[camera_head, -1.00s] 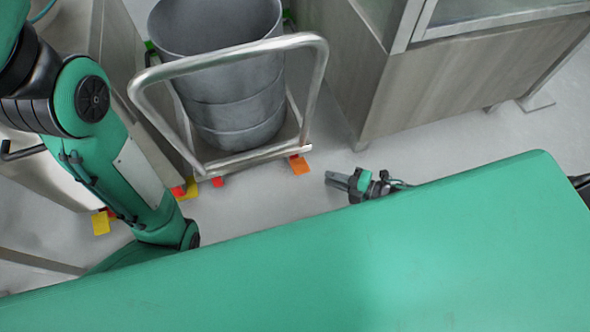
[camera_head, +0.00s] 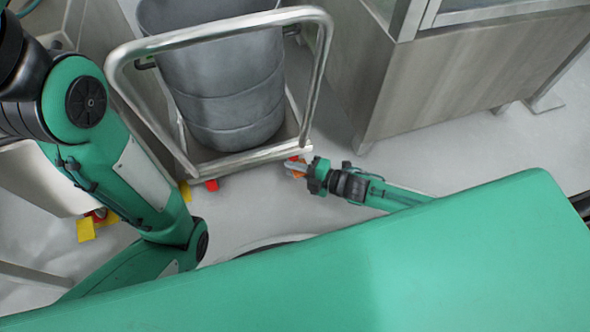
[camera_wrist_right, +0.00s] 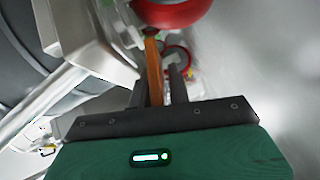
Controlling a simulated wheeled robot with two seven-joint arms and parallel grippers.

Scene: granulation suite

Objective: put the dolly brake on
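The dolly (camera_head: 255,156) is a metal platform with a tubular handle, carrying a grey drum (camera_head: 232,95). At its near right corner is an orange brake pedal (camera_head: 298,175), partly covered by my right gripper (camera_head: 296,166). In the right wrist view the orange pedal (camera_wrist_right: 153,72) stands edge-on between the two dark fingers of my right gripper (camera_wrist_right: 159,88). The fingers are apart, with a gap showing on the right of the pedal; contact on the left cannot be told. A red caster wheel (camera_wrist_right: 172,10) is just beyond. My left gripper is out of view; only its arm shows.
A steel cabinet (camera_head: 430,85) stands to the right of the dolly. Another red caster (camera_head: 211,185) sits under the dolly's front edge. Yellow pedals (camera_head: 86,230) show at the lower left, by my left arm. The floor in front of the dolly is clear.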

